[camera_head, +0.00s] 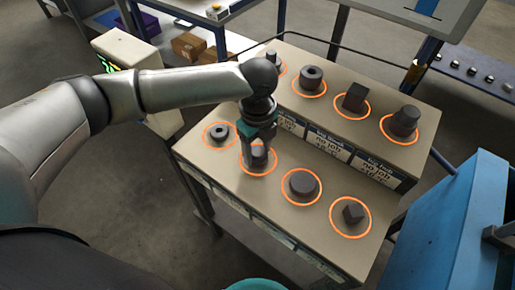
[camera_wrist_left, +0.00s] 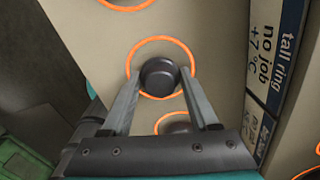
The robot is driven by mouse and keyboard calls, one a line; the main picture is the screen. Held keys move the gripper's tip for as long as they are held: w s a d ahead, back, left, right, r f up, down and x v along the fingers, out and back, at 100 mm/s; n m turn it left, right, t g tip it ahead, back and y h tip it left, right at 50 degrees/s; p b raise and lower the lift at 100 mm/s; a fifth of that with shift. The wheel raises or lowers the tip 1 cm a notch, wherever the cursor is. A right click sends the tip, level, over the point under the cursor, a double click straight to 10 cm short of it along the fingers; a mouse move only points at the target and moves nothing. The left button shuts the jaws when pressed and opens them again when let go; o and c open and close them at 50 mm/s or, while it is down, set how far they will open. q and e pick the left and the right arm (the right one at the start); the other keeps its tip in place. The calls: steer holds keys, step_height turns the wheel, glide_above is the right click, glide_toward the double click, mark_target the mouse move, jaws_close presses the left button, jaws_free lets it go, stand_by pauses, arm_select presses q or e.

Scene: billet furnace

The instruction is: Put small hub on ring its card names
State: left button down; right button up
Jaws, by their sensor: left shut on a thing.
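My left gripper (camera_head: 259,148) points down over the lower step of the stand and is shut on a dark round piece (camera_head: 259,160). In the left wrist view the same piece (camera_wrist_left: 160,76) sits between the fingertips, inside an orange ring (camera_wrist_left: 188,52). I cannot tell whether it touches the surface. A card (camera_wrist_left: 272,50) reads "tall ring, no job, +7 °C". My right gripper is not in view.
The upper step holds several dark pieces in orange rings, among them a holed round one (camera_head: 312,75), a block (camera_head: 355,95) and a stepped round one (camera_head: 405,119). Cards (camera_head: 331,143) line its front face. A blue bin (camera_head: 455,220) stands at the right.

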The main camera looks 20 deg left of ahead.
mark_target(258, 150)
arm_select(q)
steer(key=c, duration=0.6)
jaws_free()
steer(key=shift+f, duration=0.1)
steer(key=o, duration=0.5)
steer(key=shift+c, duration=0.2)
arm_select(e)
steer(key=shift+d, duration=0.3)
arm_select(q)
step_height(258, 150, up, 12)
steer(key=p, duration=0.3)
steer(key=shift+r, duration=0.2)
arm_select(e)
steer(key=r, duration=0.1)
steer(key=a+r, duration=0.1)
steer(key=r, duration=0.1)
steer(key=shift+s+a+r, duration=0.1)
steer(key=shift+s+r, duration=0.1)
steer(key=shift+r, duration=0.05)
